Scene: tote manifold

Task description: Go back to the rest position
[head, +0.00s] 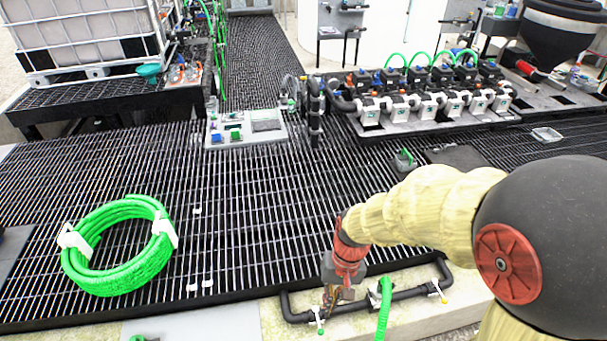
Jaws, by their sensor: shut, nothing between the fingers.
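My gripper (338,294) shows at the lower middle of the head view, at the end of my arm. It points down near the front edge of the grating, just above or beside a dark pipe (408,295) with small green and yellow fittings. Its fingers look close together and empty, though they are small and partly lost against the pipe. I cannot tell whether they touch the pipe.
A coiled green hose (118,277) lies on the black grating (240,215) at the left. A grey panel (245,128) and a pump manifold (425,108) stand farther back. A caged white tank (85,40) is at the back left. The middle grating is mostly clear.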

